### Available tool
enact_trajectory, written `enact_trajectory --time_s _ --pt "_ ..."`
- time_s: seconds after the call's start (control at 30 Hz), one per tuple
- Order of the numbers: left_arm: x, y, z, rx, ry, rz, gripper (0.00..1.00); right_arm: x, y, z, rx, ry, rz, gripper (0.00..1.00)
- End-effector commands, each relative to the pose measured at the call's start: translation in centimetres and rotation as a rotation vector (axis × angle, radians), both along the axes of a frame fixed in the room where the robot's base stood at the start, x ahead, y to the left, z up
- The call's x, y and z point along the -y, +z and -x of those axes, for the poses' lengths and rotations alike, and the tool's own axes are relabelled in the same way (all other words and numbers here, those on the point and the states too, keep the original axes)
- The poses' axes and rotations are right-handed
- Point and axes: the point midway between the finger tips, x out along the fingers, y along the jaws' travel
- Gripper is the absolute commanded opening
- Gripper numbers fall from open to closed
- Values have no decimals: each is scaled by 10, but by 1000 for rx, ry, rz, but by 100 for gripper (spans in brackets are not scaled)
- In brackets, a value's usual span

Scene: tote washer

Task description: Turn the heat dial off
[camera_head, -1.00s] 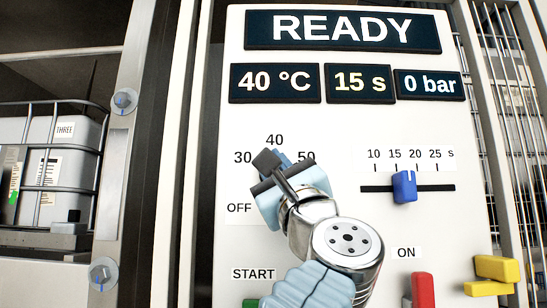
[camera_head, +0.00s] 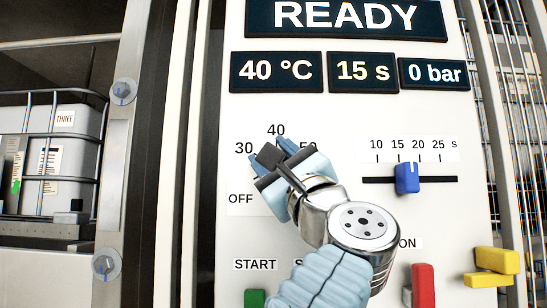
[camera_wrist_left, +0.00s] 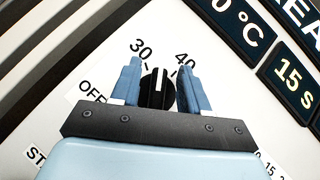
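The heat dial (camera_wrist_left: 157,90) is a round black knob with a white pointer line. In the left wrist view it sits between the two blue fingers of my left gripper (camera_wrist_left: 157,78), and its pointer aims up between the labels 30 and 40. The fingers are spread on both sides of the dial; I cannot tell whether they touch it. In the head view my left gripper (camera_head: 271,153) covers much of the dial (camera_head: 269,156) and hides part of the 50 label. The OFF label (camera_head: 240,198) is to the lower left. My right gripper is not in view.
Displays above read READY (camera_head: 345,18), 40 °C (camera_head: 276,72), 15 s and 0 bar. A blue slider (camera_head: 407,178) is to the right. Green (camera_head: 254,299), red (camera_head: 423,285) and yellow (camera_head: 492,270) controls are below. A caged container (camera_head: 62,150) stands at left.

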Motion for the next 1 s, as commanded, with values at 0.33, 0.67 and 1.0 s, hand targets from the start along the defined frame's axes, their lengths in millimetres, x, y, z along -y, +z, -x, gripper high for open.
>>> enact_trajectory --time_s 0.33,0.67,1.0 --pt "4 -6 5 0 -1 -1 45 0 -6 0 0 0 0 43" --pt "34 -52 56 0 -3 -1 45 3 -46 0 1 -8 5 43" --pt "55 -79 95 0 -1 -1 45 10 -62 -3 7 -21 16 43"
